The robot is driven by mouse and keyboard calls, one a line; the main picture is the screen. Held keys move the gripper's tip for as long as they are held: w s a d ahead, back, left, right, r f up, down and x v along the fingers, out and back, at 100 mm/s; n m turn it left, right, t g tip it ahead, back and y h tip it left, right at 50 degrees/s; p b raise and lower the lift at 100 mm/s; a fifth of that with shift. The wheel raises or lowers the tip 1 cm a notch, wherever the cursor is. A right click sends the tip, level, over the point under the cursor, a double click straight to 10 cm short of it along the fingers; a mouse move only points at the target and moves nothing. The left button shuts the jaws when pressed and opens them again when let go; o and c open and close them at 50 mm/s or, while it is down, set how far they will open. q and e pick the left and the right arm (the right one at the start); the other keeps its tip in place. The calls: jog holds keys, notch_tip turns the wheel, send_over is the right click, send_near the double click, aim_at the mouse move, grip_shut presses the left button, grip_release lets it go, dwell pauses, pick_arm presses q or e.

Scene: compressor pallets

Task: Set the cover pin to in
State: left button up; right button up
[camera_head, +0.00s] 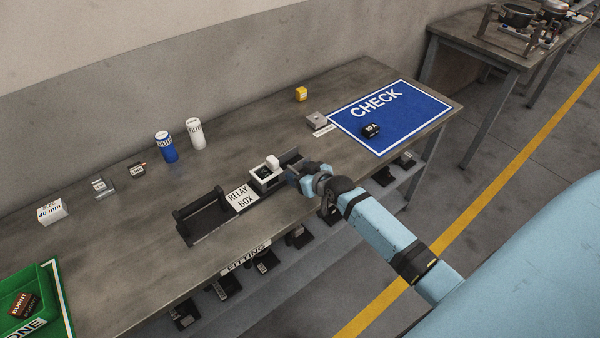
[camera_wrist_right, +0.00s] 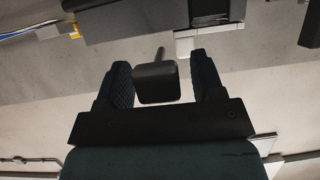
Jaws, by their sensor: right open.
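The relay box (camera_head: 204,218) stands near the table's front edge. In the right wrist view, a black knob on a thin stem (camera_wrist_right: 157,83), which looks like the cover pin, sits between the open fingers of my right gripper (camera_wrist_right: 163,84). Gaps show on both sides of the knob. My left gripper is out of view.
A blue CHECK mat (camera_head: 395,113) with a black part (camera_head: 370,130) lies at right. A blue can (camera_head: 166,147), a white can (camera_head: 195,133) and a yellow block (camera_head: 301,93) stand farther back. A green tray (camera_head: 58,290) is at lower left. Black bins line a lower shelf.

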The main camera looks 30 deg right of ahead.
aim_at(290, 166)
jog(key=shift+w, duration=0.1)
grip_shut()
jog(key=shift+w+a, duration=0.2)
jog(key=shift+w, duration=1.35)
grip_release()
jog(key=shift+s, duration=0.1)
jog(key=v, duration=1.3)
jog(key=shift+s, duration=0.4)
jog(key=shift+w+d+r, duration=0.1)
jog(key=shift+r, duration=0.05)
